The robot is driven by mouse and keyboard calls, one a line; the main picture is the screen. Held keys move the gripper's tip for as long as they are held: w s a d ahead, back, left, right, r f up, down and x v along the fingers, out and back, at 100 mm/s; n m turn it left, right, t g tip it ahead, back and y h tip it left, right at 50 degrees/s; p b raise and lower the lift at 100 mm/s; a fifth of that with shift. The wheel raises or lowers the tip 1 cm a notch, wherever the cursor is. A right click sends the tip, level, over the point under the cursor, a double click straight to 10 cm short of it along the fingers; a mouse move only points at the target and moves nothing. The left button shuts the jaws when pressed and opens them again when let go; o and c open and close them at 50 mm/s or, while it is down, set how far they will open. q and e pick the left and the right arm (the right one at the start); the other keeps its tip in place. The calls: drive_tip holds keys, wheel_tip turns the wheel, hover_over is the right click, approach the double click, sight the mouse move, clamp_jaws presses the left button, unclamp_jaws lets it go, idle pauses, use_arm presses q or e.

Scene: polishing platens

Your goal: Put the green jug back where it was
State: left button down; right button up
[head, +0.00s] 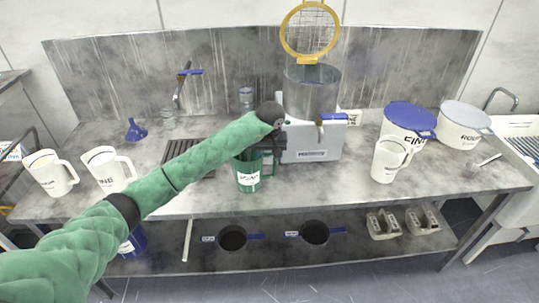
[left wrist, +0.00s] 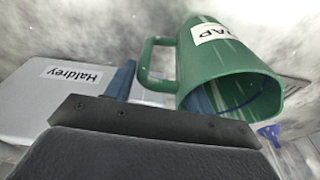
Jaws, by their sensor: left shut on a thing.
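The green jug (head: 248,174) has a white label on its front and stands upright near the front of the grey bench, just left of the machine. My left gripper (head: 270,145) is shut on the jug, at its handle side. The arm hides part of the jug's top. In the left wrist view the jug (left wrist: 228,72) shows with its handle (left wrist: 150,65) close to the dark gripper (left wrist: 125,115). I cannot tell whether the jug's base touches the bench. My right gripper is not in view.
The grey machine (head: 312,140) with a raised yellow-rimmed mesh lid stands behind. White jugs stand at left (head: 105,168) and right (head: 388,160). A blue-lidded tub (head: 408,118) and a grey-lidded tub (head: 463,125) are at back right. The bench (head: 335,190) is clear right of the jug.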

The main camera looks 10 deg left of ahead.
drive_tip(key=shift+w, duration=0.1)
use_arm(q)
drive_tip(key=shift+f, duration=0.1)
drive_tip(key=c, duration=0.5)
unclamp_jaws()
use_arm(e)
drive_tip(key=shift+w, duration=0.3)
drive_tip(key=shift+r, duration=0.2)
